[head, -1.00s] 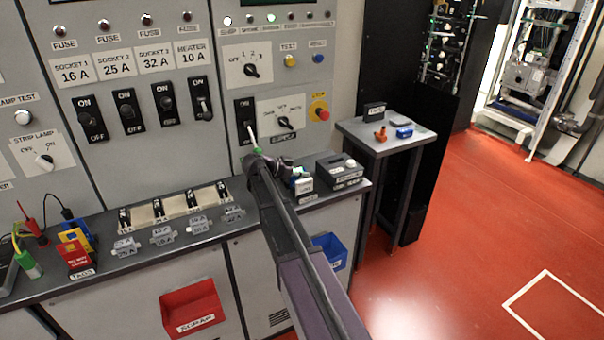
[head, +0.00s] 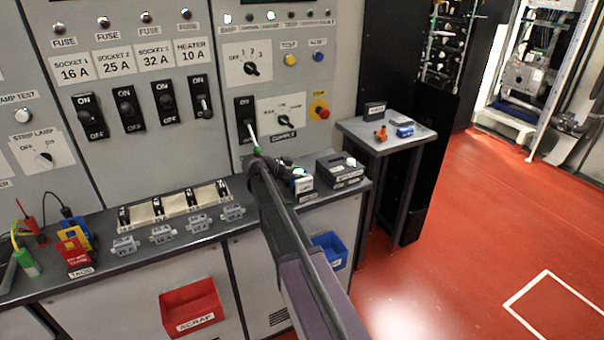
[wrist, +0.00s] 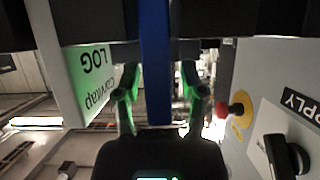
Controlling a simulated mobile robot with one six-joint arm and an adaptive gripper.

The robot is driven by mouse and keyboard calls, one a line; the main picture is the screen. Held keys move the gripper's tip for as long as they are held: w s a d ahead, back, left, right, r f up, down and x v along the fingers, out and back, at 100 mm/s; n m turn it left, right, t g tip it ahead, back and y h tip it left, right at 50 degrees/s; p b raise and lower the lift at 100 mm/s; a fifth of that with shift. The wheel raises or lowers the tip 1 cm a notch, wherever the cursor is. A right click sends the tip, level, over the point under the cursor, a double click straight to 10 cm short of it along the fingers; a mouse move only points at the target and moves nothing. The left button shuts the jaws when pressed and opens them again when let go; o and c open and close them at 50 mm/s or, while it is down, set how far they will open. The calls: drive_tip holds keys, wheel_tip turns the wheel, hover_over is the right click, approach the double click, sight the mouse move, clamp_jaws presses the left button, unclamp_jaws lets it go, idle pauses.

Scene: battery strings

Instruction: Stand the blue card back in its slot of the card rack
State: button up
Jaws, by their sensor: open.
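The blue card (wrist: 155,65) is seen edge-on in the wrist view, as an upright blue strip between my two fingers. My gripper (wrist: 157,95) is open, with a dark gap on each side of the card. Dark blocks at the top of the wrist view flank the card and seem to be the card rack (wrist: 100,52); how deep the card sits in a slot is hidden. A pale card (wrist: 85,75) with upside-down LOG lettering stands beside it. In the head view my gripper (head: 291,170) is over the bench's right end, where a small blue patch shows.
A black box (head: 338,172) stands just right of my gripper. The switch panel (head: 225,100) rises close behind, with a red emergency button (head: 319,109). A small side table (head: 377,141) stands to the right. The red floor (head: 470,220) is clear.

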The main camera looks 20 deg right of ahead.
drive_tip(key=shift+a+r+p, duration=0.1)
drive_tip(key=shift+r+p, duration=0.65)
drive_tip(key=shift+p, duration=0.1)
drive_tip(key=p+v, duration=0.4)
drive_tip(key=v, duration=0.7)
drive_tip(key=shift+a+p, duration=0.35)
drive_tip(key=shift+p, duration=0.05)
drive_tip(key=s+a+f+n+y, duration=0.3)
drive_tip(key=s+n, duration=0.3)
drive_tip(key=s, duration=0.2)
drive_tip(key=s+a+f+n+y, duration=0.4)
drive_tip(key=s+a+n+y, duration=0.1)
drive_tip(key=s, duration=0.4)
drive_tip(key=s+a+f+n+y, duration=0.3)
drive_tip(key=s+n, duration=0.3)
drive_tip(key=s, duration=0.2)
drive_tip(key=shift+s+a+f+n+y, duration=0.3)
drive_tip(key=shift+a+y, duration=0.2)
drive_tip(key=shift+y, duration=0.4)
drive_tip(key=shift+r, duration=0.15)
